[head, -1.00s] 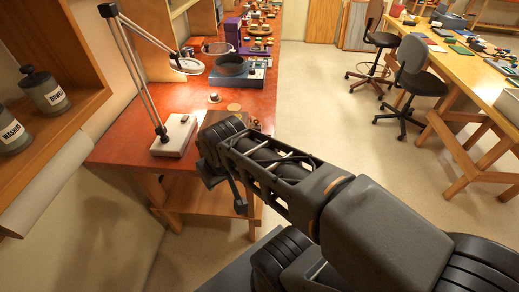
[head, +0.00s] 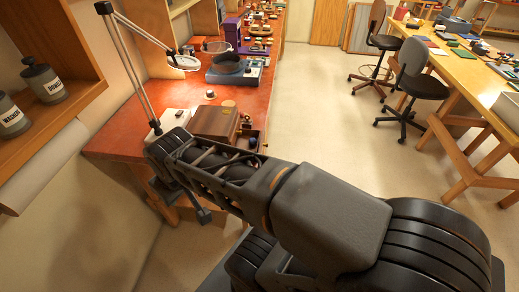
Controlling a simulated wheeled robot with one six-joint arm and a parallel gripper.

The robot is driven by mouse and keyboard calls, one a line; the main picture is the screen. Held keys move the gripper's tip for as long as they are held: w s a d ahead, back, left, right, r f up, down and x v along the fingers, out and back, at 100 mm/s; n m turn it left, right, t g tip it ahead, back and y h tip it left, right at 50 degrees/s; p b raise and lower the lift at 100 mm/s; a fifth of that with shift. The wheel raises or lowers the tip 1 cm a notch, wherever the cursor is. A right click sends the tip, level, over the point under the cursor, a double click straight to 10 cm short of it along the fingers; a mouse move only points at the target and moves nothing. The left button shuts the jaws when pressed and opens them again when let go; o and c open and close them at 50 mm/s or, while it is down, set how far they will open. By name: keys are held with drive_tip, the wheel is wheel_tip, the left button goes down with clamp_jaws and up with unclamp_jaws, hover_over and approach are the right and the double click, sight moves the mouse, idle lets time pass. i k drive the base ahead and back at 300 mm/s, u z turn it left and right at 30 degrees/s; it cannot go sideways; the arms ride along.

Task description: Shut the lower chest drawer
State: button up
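The small brown wooden chest (head: 216,121) stands on the red bench top, just beyond my arm. A drawer (head: 250,138) sticks out from its right side, with small dark things showing in it. My arm hides its near part, and I cannot tell for sure whether it is the lower one. A small brass-coloured thing shows at the chest's right side, too small to make out. My gripper (head: 203,214) points down in front of the bench's near edge, to the left of and nearer than the chest. Its fingers are too dark and small to tell open from shut.
A desk lamp (head: 135,65) with a pale base stands left of the chest. A blue device with a round black pan (head: 228,66) and a purple stand (head: 232,32) are farther back. Two stools (head: 421,80) stand at right by a yellow table (head: 455,65). The floor between is clear.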

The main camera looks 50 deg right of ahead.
sight(242, 141)
drive_tip(key=k, duration=0.85)
drive_tip(key=z, duration=1.05)
drive_tip(key=i, duration=0.5)
drive_tip(key=u, duration=0.05)
